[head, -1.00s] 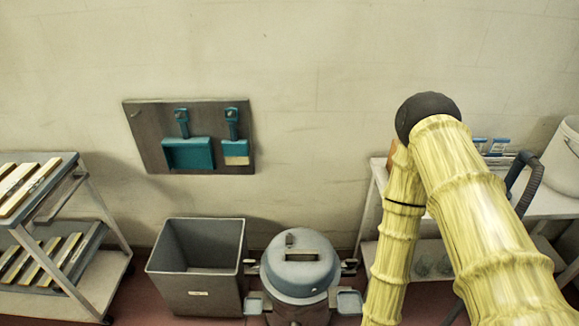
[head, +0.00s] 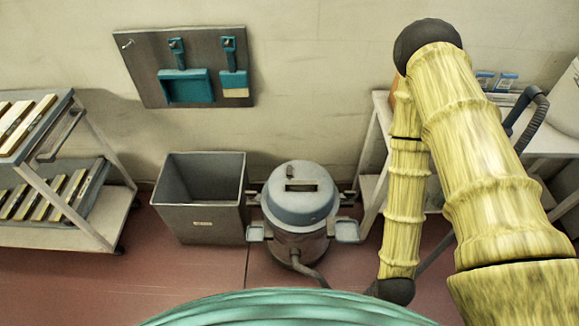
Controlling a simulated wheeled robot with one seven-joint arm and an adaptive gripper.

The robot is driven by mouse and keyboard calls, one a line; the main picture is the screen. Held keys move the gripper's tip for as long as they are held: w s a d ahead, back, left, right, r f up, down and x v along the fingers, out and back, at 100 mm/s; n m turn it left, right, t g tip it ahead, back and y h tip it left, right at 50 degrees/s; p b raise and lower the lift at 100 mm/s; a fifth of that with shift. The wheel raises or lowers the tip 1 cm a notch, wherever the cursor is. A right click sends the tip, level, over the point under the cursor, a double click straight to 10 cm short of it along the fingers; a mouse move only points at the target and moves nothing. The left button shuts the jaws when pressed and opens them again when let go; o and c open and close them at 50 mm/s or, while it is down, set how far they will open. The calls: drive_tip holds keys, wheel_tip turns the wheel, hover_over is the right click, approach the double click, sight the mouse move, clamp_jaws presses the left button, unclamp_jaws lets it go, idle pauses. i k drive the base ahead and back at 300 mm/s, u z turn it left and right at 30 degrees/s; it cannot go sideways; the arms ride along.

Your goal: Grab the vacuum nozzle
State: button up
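A grey-blue vacuum (head: 300,205) with a round lid stands on the floor in the middle, and a grey hose (head: 312,272) leaves its front low down. At the right, a dark, curved, ribbed hose piece (head: 535,105) rises at the white table beside my arm. It looks like the vacuum's hose end, but my arm hides part of it and I cannot make out the nozzle clearly. My yellow arm fills the right side of the view. My gripper is not in view.
A grey bin (head: 200,222) stands left of the vacuum. A shelf cart (head: 105,210) with wooden strips is at the left. A wall board (head: 137,65) holds a teal dustpan and brush.

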sight(526, 99)
drive_tip(key=z, duration=1.4)
drive_tip(key=k, duration=0.4)
drive_tip(key=z, duration=0.9)
drive_tip(key=i, duration=0.95)
drive_tip(key=u, duration=0.6)
drive_tip(key=i, duration=0.65)
drive_tip(key=u, duration=0.8)
